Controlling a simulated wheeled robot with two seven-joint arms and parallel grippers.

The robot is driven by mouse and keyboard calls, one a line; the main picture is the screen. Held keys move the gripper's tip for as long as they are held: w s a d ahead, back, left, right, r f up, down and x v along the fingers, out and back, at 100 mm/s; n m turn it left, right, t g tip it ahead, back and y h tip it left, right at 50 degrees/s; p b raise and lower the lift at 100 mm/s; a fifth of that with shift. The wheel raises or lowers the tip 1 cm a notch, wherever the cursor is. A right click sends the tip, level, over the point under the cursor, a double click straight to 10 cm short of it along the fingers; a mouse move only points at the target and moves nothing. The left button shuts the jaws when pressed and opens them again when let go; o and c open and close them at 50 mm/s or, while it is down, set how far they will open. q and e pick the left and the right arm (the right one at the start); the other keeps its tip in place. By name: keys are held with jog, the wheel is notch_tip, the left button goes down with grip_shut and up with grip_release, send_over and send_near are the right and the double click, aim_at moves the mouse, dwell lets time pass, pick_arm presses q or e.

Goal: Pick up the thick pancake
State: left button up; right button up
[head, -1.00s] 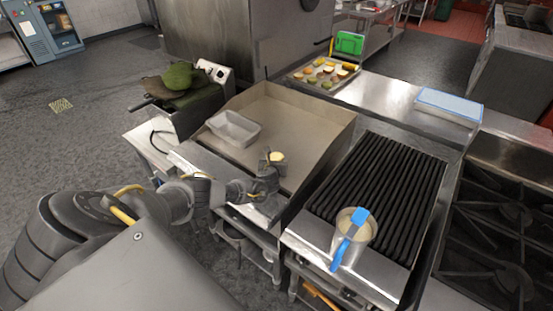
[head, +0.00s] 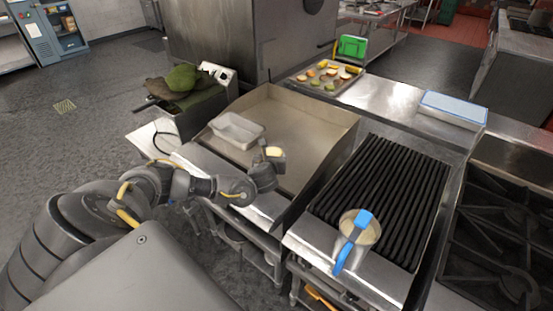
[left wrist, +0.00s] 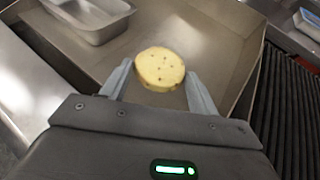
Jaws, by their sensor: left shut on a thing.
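The thick pancake (head: 274,151) is round, pale yellow and dotted with small dark specks. It sits between the two fingers of my left gripper (head: 272,156), over the front part of the flat griddle (head: 300,135). In the left wrist view the pancake (left wrist: 160,69) shows between the grey fingertips of the left gripper (left wrist: 158,76), which is shut on it. The griddle surface shows beyond and below it; the exact gap under the pancake is hard to judge. My right gripper is not in view.
A metal pan (head: 237,130) stands on the griddle's left side. A ribbed grill (head: 385,195) lies to the right, with a metal container (head: 358,232) and blue-handled utensil at its front. A tray of food pieces (head: 328,80) is at the back. The griddle's middle is clear.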

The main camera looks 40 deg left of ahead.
pick_arm(q)
jog(key=v, duration=0.6)
jog(key=shift+s+r, duration=0.25)
jog(key=shift+s, duration=0.15)
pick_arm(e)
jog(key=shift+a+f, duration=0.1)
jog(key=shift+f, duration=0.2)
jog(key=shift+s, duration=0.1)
